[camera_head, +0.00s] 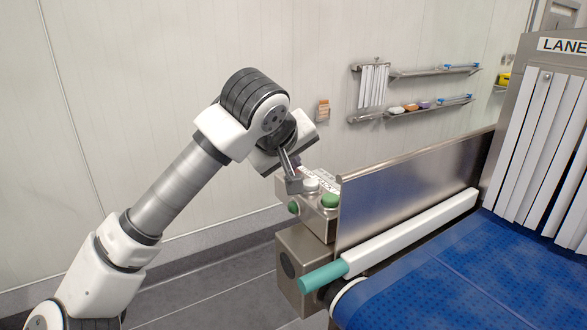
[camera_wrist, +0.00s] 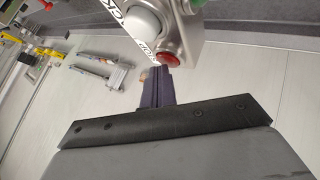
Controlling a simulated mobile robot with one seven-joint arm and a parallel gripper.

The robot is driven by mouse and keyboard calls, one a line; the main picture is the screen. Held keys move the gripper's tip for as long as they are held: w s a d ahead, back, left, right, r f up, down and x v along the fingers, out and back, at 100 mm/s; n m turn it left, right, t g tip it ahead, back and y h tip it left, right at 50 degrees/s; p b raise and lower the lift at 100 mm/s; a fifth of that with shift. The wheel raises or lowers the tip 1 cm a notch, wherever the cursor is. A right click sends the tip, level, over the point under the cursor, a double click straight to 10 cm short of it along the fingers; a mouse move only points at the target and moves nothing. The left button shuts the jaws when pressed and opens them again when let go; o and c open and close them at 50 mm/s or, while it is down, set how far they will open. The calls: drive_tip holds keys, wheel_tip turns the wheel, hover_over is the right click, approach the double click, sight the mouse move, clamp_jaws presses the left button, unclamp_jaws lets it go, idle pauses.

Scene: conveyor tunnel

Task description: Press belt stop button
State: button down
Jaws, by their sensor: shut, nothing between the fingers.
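A steel control box (camera_head: 318,222) stands at the near end of the belt, with a green button (camera_head: 330,200) and a white button (camera_head: 311,184) on its top panel. In the wrist view, a red button (camera_wrist: 168,57) sits on the panel beside the white dome button (camera_wrist: 145,18). The red button is hidden in the head view. My gripper (camera_wrist: 160,71) is shut and empty, its dark fingertips right by the red button's edge. Whether they touch it I cannot tell. In the head view, my gripper (camera_head: 297,164) is over the far left part of the panel.
A steel side guard (camera_head: 410,190) rises right of the box, beside the blue belt (camera_head: 450,275). A white rail with a teal end (camera_head: 322,276) juts out below. A tunnel with white strip curtains (camera_head: 540,150) is at right. Wall shelves (camera_head: 415,112) hang behind.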

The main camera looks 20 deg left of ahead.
drive_tip(key=shift+r+p, duration=0.45)
drive_tip(key=shift+r, duration=0.45)
drive_tip(key=shift+r+p, duration=1.5)
drive_tip(key=shift+r, duration=1.1)
drive_tip(key=shift+f, duration=0.1)
